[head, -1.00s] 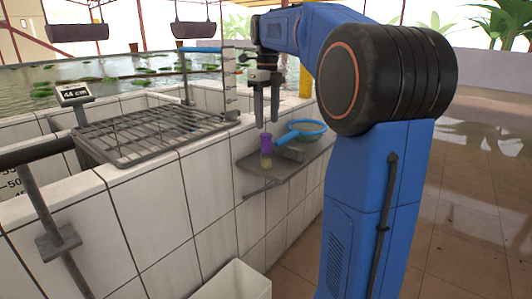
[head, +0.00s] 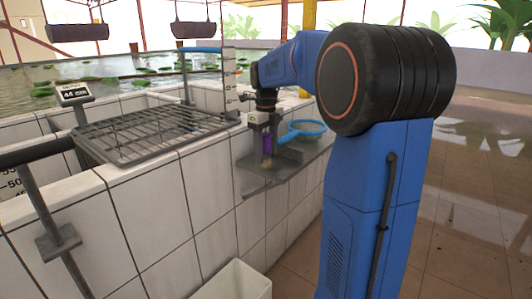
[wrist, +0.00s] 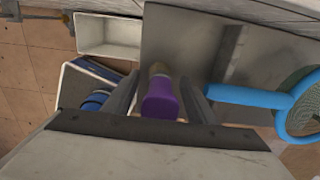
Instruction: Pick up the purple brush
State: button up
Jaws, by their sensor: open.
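The purple brush (wrist: 160,98) stands out in the wrist view, its purple handle toward the camera and a tan bristle end beyond it. It lies between the two fingers of my gripper (wrist: 160,100), which are apart on either side of it. In the head view the purple brush (head: 267,144) shows partly behind the fingers of my gripper (head: 266,150), above the grey shelf (head: 256,180) on the tiled wall. I cannot tell whether a finger touches the brush.
A blue-rimmed net (head: 306,127) lies on the shelf right of the brush; its blue handle (wrist: 235,96) is close to the right finger. A grey block (head: 290,154) is also there. A white bin (head: 238,281) stands on the floor below. A metal grate (head: 150,133) is left.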

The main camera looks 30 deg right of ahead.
jog(key=shift+f, duration=0.4)
jog(key=c, duration=1.1)
jog(key=shift+r, duration=0.1)
